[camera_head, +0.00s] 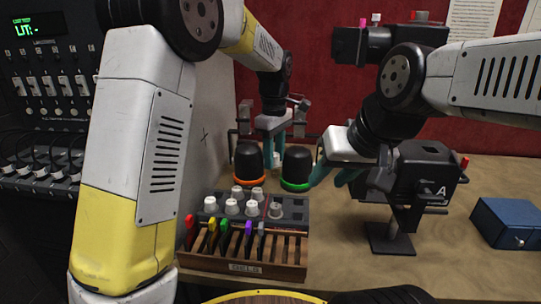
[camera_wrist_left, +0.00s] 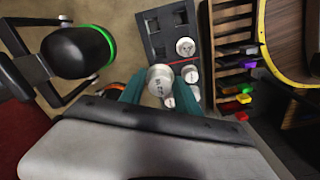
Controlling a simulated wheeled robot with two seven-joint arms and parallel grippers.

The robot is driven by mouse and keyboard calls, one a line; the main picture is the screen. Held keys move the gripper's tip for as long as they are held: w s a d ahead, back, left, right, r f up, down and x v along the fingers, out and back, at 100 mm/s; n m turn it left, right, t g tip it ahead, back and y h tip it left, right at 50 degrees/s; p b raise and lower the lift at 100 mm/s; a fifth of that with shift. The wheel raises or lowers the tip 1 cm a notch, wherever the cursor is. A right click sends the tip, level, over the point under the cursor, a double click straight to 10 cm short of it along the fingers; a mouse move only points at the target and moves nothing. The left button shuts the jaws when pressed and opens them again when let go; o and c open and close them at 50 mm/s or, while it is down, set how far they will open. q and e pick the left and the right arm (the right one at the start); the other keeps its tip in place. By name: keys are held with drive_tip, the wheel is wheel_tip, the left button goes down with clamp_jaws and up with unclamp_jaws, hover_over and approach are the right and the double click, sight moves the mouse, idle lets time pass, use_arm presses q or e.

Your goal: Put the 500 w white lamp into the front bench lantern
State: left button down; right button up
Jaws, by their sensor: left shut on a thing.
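My left gripper (camera_head: 270,150) is above and behind the lamp tray, between two black domes. In the left wrist view its teal fingers (camera_wrist_left: 158,92) are shut on a white lamp (camera_wrist_left: 160,78), whose small dark print I cannot read surely. The held lamp cannot be made out in the head view. A black lantern marked A (camera_head: 425,172) stands on the bench at right; a label saying front is not visible. My right gripper (camera_head: 335,176) is left of this lantern, its teal fingers apart and empty.
The black lamp tray (camera_head: 295,222) holds several white lamps. A wooden rack of coloured gels (camera_head: 245,268) lies in front. Black domes with an orange ring (camera_head: 248,160) and a green ring (camera_head: 296,165) stand behind. A blue box (camera_head: 508,222) is far right. Bare bench lies between lantern and box.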

use_arm(q)
drive_tip(key=shift+r, duration=3.3)
